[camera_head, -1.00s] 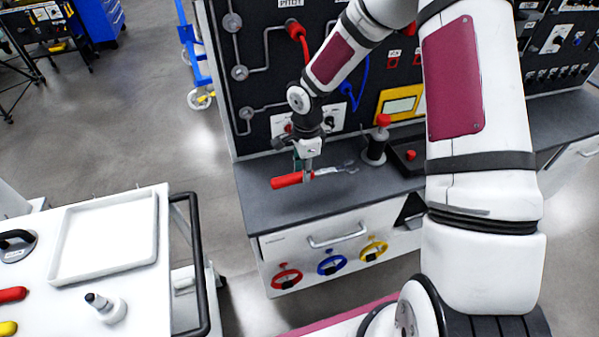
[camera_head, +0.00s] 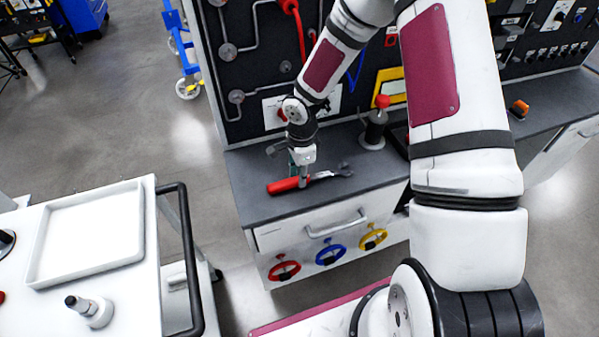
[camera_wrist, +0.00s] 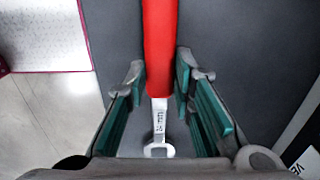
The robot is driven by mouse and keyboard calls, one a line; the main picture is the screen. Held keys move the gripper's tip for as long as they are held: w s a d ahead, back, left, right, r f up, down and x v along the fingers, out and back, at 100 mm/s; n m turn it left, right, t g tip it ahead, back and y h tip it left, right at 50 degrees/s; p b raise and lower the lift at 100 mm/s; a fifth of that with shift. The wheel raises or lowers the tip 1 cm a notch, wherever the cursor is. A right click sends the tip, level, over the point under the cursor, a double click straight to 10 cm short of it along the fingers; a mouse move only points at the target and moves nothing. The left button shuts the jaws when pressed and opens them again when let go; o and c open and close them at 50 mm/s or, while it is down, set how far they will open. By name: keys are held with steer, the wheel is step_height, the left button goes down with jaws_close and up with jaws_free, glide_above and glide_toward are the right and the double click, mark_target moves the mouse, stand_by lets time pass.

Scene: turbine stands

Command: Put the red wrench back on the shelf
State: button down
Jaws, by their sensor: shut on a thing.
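The red wrench (camera_head: 286,185) has a red handle and a grey metal head that points right in the head view. My gripper (camera_head: 304,180) points down and is shut on the wrench near where the handle meets the metal shaft. The wrench is at or just above the dark grey worktop (camera_head: 258,207); I cannot tell whether it touches. In the wrist view the red handle (camera_wrist: 160,45) runs upward between the teal finger pads of my gripper (camera_wrist: 162,115), with the metal end below. No shelf is clearly identifiable.
A dark panel with pipes (camera_head: 262,60) stands behind the worktop. A post with a red knob (camera_head: 376,125) is right of the wrench. Red (camera_head: 284,270), blue (camera_head: 331,255) and yellow (camera_head: 373,237) handwheels are on the cabinet front. A white cart (camera_head: 140,290) with a tray (camera_head: 88,272) stands left.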

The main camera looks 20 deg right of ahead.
steer(key=shift+f, duration=0.25)
stand_by(0.3)
steer(key=c, duration=1.1)
jaws_free()
steer(key=shift+r, duration=0.15)
steer(key=shift+r+p, duration=1.6)
steer(key=shift+r, duration=1.8)
